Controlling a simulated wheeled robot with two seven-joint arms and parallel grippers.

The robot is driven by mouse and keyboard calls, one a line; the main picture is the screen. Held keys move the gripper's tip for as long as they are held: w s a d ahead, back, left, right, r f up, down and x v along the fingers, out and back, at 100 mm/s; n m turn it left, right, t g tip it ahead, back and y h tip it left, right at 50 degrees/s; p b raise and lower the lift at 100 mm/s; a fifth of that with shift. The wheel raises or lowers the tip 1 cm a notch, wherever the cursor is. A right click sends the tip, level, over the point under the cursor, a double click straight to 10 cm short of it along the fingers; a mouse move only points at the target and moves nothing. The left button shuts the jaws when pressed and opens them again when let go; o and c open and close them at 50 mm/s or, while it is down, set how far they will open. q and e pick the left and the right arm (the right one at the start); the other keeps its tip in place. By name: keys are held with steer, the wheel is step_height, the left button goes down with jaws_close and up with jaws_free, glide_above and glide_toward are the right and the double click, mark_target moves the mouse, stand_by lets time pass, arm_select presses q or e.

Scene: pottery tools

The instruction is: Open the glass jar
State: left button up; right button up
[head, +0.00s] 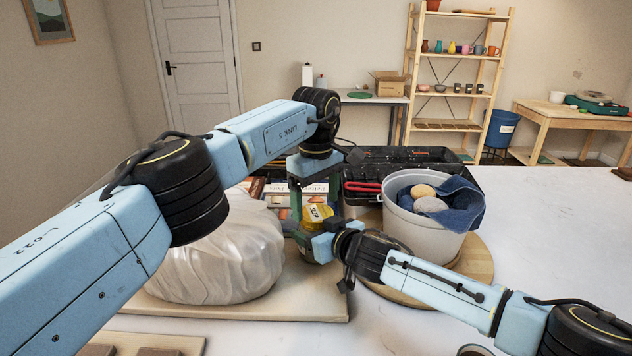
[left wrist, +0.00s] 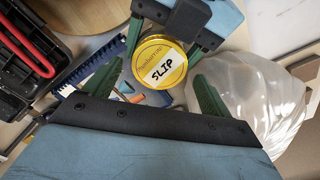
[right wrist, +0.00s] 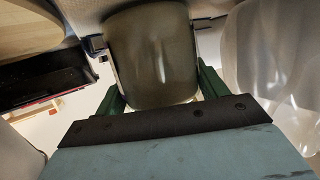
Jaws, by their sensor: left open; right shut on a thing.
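The glass jar has a round yellow lid (head: 318,212) with a white label reading SLIP; the lid also shows in the left wrist view (left wrist: 160,62). The lid sits on the jar. My right gripper (head: 322,246) is shut on the jar's body; in the right wrist view the brownish glass body (right wrist: 155,55) lies between its green fingers. My left gripper (head: 314,204) points down over the jar from above. It is open, with its fingers on either side of the lid and gaps visible in the left wrist view. The jar's lower part is largely hidden in the head view.
A plastic-wrapped lump (head: 222,258) on a board stands close left of the jar. A grey bucket (head: 405,222) with a blue cloth and sponges stands right, on a round wooden board (head: 478,262). A black toolbox (head: 395,165) is behind. The white table at far right is clear.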

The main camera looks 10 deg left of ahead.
arm_select(q)
steer(key=shift+f, duration=1)
steer(key=c, duration=1)
steer(key=n, duration=0.7)
steer(key=o, duration=1.1)
